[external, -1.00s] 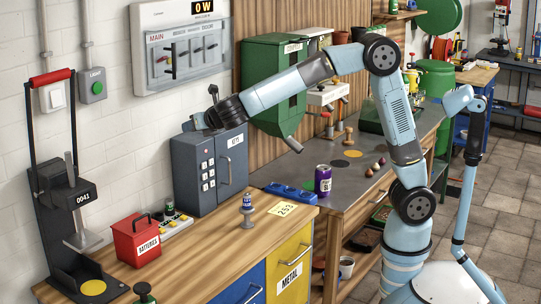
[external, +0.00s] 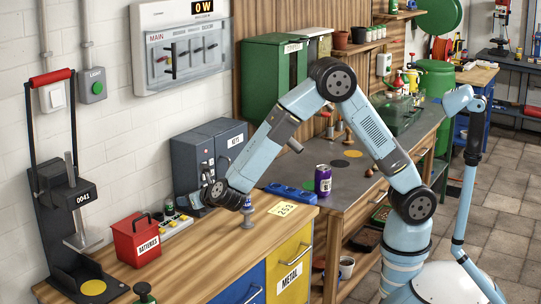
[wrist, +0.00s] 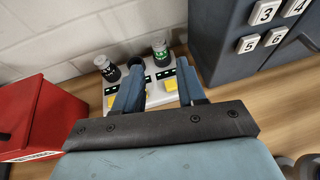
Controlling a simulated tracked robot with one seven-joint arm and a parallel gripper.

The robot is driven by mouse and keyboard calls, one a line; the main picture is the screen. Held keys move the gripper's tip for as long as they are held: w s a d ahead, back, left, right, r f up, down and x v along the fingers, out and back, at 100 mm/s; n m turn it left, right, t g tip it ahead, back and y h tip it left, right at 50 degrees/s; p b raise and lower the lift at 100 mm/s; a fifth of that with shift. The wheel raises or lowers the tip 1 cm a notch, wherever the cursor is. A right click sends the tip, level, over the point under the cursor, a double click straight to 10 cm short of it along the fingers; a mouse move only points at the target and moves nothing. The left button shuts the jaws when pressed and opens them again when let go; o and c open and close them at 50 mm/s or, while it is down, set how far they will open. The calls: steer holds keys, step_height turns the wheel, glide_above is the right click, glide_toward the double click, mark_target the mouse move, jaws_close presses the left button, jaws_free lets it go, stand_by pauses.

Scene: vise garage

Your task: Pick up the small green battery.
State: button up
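The small green battery (wrist: 160,50), dark with a green label, stands upright in a white holder (wrist: 152,103) in the wrist view. In the external view the green battery (external: 169,206) is small, between the red box and the grey cabinet. A dark battery with a white label (wrist: 107,68) stands left of it in the wrist view. My gripper (wrist: 160,68) is open, its two fingers apart over the holder. The green battery shows beyond the fingertips, between them in the picture, with nothing gripped. In the external view my gripper (external: 197,200) is just right of the battery.
The red batteries box (external: 137,240) is close on the left. The grey keypad cabinet (external: 190,165) stands close behind. The wooden bench top in front (external: 200,262) is mostly clear.

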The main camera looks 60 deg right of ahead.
mark_target(169, 207)
steer(key=x, duration=0.4)
steer(key=f+x, duration=0.1)
steer(key=x, duration=0.2)
steer(key=shift+w+f, duration=0.1)
steer(key=shift+x, duration=3.35)
steer(key=shift+a+r, duration=0.1)
steer(key=shift+r, duration=0.1)
steer(key=shift+c, duration=0.3)
steer(key=c, duration=0.7)
steer(key=shift+w+r, duration=0.1)
steer(key=shift+r, duration=0.05)
